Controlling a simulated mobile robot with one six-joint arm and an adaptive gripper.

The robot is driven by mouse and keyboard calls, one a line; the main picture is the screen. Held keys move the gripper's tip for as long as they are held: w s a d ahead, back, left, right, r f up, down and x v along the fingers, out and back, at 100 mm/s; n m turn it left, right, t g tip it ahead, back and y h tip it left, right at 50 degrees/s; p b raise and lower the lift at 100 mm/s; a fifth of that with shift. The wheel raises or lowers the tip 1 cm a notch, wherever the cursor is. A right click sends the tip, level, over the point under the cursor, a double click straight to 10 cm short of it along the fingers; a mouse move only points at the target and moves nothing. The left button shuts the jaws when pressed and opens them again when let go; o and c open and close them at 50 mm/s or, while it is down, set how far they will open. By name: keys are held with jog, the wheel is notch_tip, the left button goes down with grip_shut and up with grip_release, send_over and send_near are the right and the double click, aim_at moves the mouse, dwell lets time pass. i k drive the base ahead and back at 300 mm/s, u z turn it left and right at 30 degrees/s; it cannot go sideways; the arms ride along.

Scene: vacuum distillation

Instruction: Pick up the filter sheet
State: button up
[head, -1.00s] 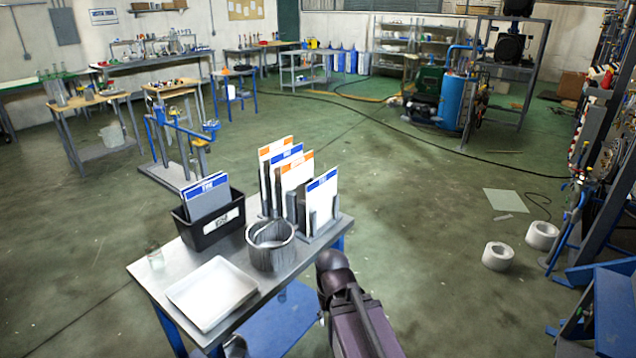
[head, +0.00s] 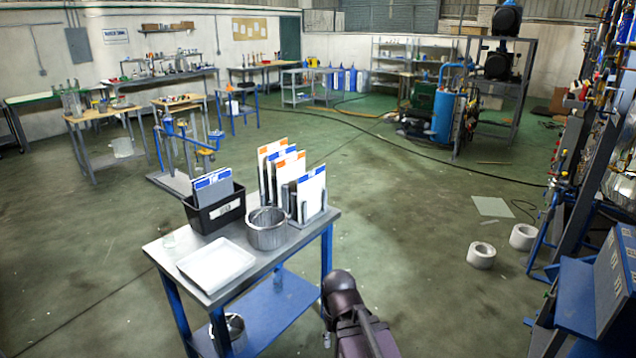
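Several white sheets with orange or blue top bands (head: 287,180) stand upright in a rack (head: 303,213) on a metal-topped table. Grey sheets with blue bands (head: 214,188) stand tilted in a black bin (head: 218,213) to the left of the rack. I cannot tell which of these is the filter sheet; the labels are too small to read. A dark part of my arm (head: 352,312) shows at the bottom, right of the table and apart from it. My gripper is not in view.
The table (head: 207,289) also bears a white tray (head: 216,264) and a metal pot (head: 267,230); a lower blue shelf (head: 265,318) sits beneath. White rolls (head: 481,255) lie on the floor at right, near a blue stand (head: 590,285).

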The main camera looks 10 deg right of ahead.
aim_at(311, 185)
jog(key=u, duration=0.4)
jog(key=k, duration=0.2)
jog(key=z, duration=1.5)
jog(key=i, duration=1.5)
jog(key=u, duration=0.45)
